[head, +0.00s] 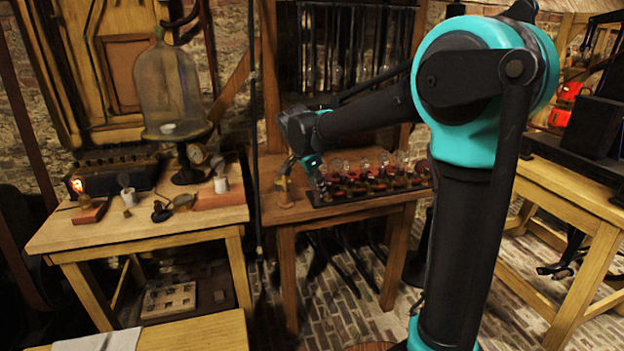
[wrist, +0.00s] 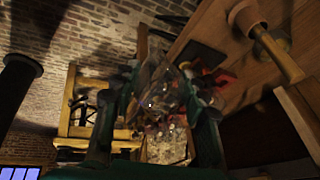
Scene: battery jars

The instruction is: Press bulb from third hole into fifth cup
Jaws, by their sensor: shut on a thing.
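My gripper (head: 316,172) is over the left end of a dark rack (head: 322,199) on the middle table. In the wrist view, its two dark fingers (wrist: 158,105) stand either side of a clear glass bulb (wrist: 157,82), and the gripper is shut on it. The bulb's lower end is blurred. The rack carries several clear bulbs (head: 383,158) in a row over reddish cup-like bases (head: 380,184). Reddish bases also show blurred behind the held bulb in the wrist view (wrist: 222,78). I cannot tell which cup or hole is the numbered one.
A small wooden stand (head: 285,190) is just left of the rack. The left table (head: 110,232) holds a glass bell jar (head: 169,85), a lit bulb (head: 77,186) and small white jars (head: 220,184). The middle table's front strip (head: 335,211) is clear.

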